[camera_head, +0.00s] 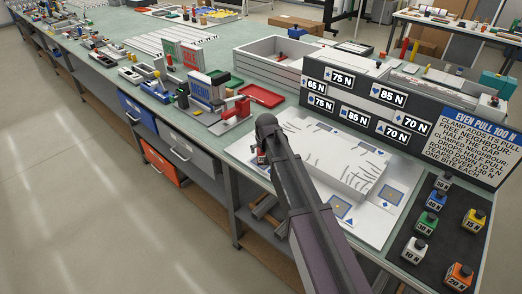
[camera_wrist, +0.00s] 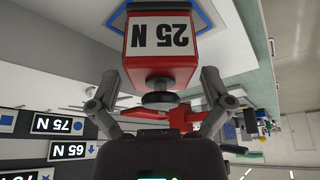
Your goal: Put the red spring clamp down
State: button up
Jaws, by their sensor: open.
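The red clamp (camera_wrist: 160,68) is a block with a white "25 N" label and a dark round knob, large in the wrist view. It appears upside down there, against a blue-outlined pad (camera_wrist: 208,14); I cannot tell whether it touches the pad. My gripper (camera_wrist: 158,78) has its two fingers spread, one on each side of the clamp's knob end, with gaps visible. In the head view my gripper (camera_head: 262,142) is at the left edge of the white board (camera_head: 240,150), and a small red part of the clamp (camera_head: 262,158) shows below it. My arm hides much of the board.
A grey block (camera_head: 335,160) with slit lines lies on the board. Behind it stands a panel (camera_head: 340,88) with "N" labels. Several coloured weight-like clamps stand on a dark mat (camera_head: 440,240) at right. A red device (camera_head: 236,106) and red tray (camera_head: 260,95) lie left.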

jog(key=shift+r, duration=0.25)
jog(key=a+p+v, duration=0.1)
jog(key=p+v, duration=1)
jog(key=shift+s+d+r, duration=0.2)
jog(key=shift+d+r, duration=0.15)
jog(key=shift+d, duration=0.15)
dwell(0.9)
jog(key=s+d+f+m+g+h, duration=0.1)
jog(key=s+d+g, duration=0.3)
jog(key=s+d, duration=1.7)
jog(key=shift+s+f+m, duration=0.25)
jog(key=shift+s+m, duration=0.35)
jog(key=shift+m, duration=0.1)
